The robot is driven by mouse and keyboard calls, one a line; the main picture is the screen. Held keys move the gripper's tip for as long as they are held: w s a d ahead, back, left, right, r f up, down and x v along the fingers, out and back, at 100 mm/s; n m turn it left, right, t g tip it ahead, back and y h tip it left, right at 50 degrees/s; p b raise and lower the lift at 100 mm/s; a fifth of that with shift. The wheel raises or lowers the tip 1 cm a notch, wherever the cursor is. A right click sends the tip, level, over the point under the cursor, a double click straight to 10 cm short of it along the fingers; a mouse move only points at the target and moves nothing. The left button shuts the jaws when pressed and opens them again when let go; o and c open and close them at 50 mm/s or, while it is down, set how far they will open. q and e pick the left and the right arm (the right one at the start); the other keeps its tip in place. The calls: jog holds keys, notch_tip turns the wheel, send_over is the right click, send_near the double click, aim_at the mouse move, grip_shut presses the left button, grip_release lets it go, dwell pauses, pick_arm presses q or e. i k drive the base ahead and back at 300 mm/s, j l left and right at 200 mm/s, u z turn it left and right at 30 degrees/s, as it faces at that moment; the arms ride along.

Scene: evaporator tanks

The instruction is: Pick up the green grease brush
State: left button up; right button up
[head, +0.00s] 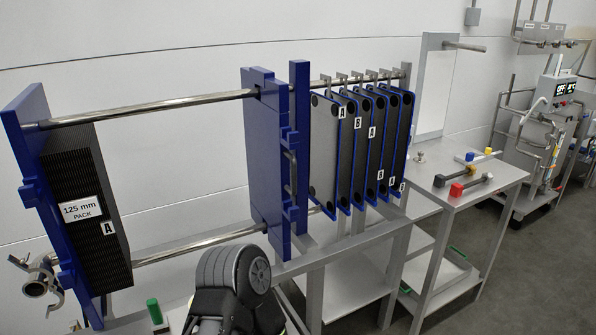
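A small upright green piece (154,311) shows at the bottom left, near the foot of the blue end frame. It may be the green grease brush or its handle, but its lower part is unclear and I cannot tell. A dark grey and black part of my own arm rises at the bottom centre, to the right of the green piece and apart from it. No gripper fingers can be made out in the head view.
A plate press with a blue end frame (35,170), a blue middle plate (262,170) and hanging plates (325,150) fills the left and middle. A grey table (440,185) holds several colour-headed tools (470,185). Its lower shelf (440,285) shows green edges.

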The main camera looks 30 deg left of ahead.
aim_at(159, 323)
jog(key=u, duration=1.95)
